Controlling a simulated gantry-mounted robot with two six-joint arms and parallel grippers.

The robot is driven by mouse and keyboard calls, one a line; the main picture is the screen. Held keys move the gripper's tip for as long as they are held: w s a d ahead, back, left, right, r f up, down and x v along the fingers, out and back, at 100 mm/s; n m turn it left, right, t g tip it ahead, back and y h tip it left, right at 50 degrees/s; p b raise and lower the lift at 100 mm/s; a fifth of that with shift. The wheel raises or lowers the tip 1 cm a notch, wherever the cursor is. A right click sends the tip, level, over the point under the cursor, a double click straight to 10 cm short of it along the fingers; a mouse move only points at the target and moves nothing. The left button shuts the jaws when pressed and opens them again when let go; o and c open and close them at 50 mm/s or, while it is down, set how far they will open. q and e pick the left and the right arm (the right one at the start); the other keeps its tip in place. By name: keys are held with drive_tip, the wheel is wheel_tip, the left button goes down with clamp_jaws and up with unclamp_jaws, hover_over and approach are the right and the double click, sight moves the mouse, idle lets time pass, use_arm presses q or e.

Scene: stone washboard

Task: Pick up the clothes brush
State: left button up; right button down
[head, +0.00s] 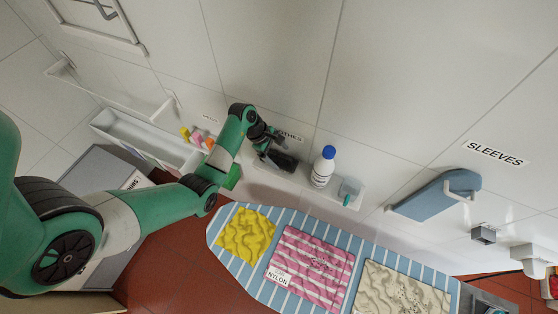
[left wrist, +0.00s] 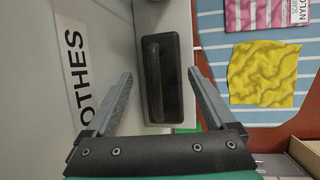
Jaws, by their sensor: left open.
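The clothes brush, a black block with a long raised handle (left wrist: 158,80), lies on a narrow white shelf. It also shows in the head view as a dark block (head: 283,162), partly covered by my left gripper (head: 273,145). In the left wrist view the open left gripper (left wrist: 160,74) has one finger on each side of the brush. The fingers appear apart from it, and I cannot tell the exact height gap. A wall label ending in "OTHES" (left wrist: 73,70) is beside the brush. My right gripper is not in view.
On the shelf (head: 330,191), a white bottle with a blue cap (head: 323,168) and a small grey-teal item (head: 349,190) stand right of the brush. A striped ironing board (head: 222,226) with folded cloths is below. The tiled wall is close behind.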

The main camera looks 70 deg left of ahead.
sight(283, 161)
use_arm(q)
drive_tip(key=x, duration=0.4)
drive_tip(key=shift+s+f, duration=0.1)
drive_tip(key=shift+f, duration=0.25)
drive_tip(key=shift+r, duration=0.1)
drive_tip(key=c, duration=1.2)
